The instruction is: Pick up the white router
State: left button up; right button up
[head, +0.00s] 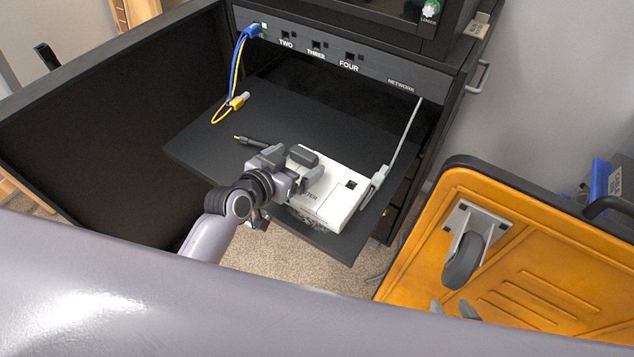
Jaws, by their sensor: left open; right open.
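The white router (341,208) lies on a black pull-out shelf (205,148) in the cabinet, near the shelf's front right corner. Its printed label is partly covered, with "TER" showing, and a dark square port shows on top. My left gripper (308,180) is open, at the router's left part and covering some of it; I cannot tell whether the fingers touch it. What seem to be the tips of my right gripper (453,309) show at the bottom, open and empty, beside the orange cart and away from the router. My own arm hides the foreground.
A white cable (403,139) runs from the network panel (376,79) to a plug by the router's right side. A blue and yellow cable (237,69) hangs at left. A black cable end (250,141) lies behind my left gripper. An orange cart (545,268) stands right.

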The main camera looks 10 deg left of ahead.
pick_arm(q)
jog(key=c, duration=1)
jog(key=shift+r, duration=0.1)
jog(key=c, duration=0.4)
